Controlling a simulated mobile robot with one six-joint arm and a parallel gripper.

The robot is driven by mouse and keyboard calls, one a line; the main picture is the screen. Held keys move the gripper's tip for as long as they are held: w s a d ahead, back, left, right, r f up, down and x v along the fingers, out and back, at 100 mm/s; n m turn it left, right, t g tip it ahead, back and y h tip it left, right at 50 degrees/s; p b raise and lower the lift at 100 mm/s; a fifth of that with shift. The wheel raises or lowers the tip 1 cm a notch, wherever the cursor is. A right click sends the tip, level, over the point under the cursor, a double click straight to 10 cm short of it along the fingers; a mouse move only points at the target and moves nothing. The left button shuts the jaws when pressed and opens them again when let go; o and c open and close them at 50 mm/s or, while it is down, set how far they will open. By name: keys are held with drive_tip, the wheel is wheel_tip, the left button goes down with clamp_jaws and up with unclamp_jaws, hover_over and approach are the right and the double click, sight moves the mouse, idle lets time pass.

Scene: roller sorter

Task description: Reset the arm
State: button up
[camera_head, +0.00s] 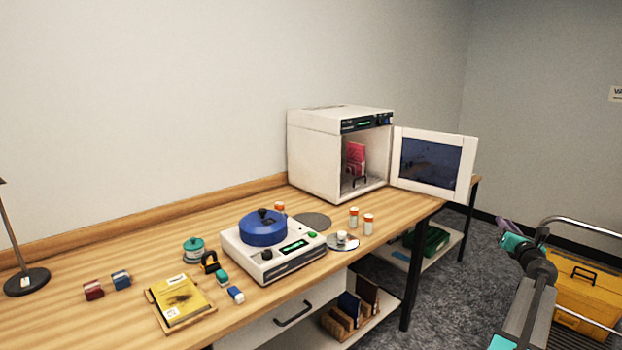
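My arm (533,290) rises from the lower right corner, in front of the bench's right end. Its end, with my gripper (507,231), shows small as teal and purple parts over the floor, apart from the bench. The fingers are too small and turned to tell whether they are open or shut. I see nothing clearly held.
A white cabinet (318,160) has its door (430,163) swung open toward my arm. The wooden bench (120,245) carries a blue-lidded device (265,262), several small jars and a yellow book (183,298). A yellow case (585,290) stands right of my arm.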

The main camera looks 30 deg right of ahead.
drive_tip(key=w+a+f+m+g, duration=0.2)
drive_tip(key=w+a+f+m, duration=0.5)
drive_tip(key=f, duration=0.3)
drive_tip(key=w+a+f+m+g, duration=0.2)
drive_tip(key=w+a+f+m, duration=0.2)
drive_tip(key=w+a+f, duration=0.55)
drive_tip(key=a+f+m+g+y, duration=0.4)
drive_tip(key=a+f+m, duration=0.3)
drive_tip(key=a+f, duration=1.6)
drive_tip(key=s+a+f+m+g+y, duration=0.25)
drive_tip(key=s+a+f, duration=0.35)
drive_tip(key=a, duration=0.5)
drive_tip(key=s+a+f+m+g+y, duration=0.1)
drive_tip(key=s+a+f+g+y, duration=0.2)
drive_tip(key=a+f, duration=0.7)
drive_tip(key=s+a+f+m+g+y, duration=0.2)
drive_tip(key=s+a+g, duration=0.4)
drive_tip(key=s+a, duration=1.7)
drive_tip(key=shift+s+a+f+m, duration=0.2)
drive_tip(key=shift+f+m, duration=0.1)
drive_tip(key=shift+m, duration=0.15)
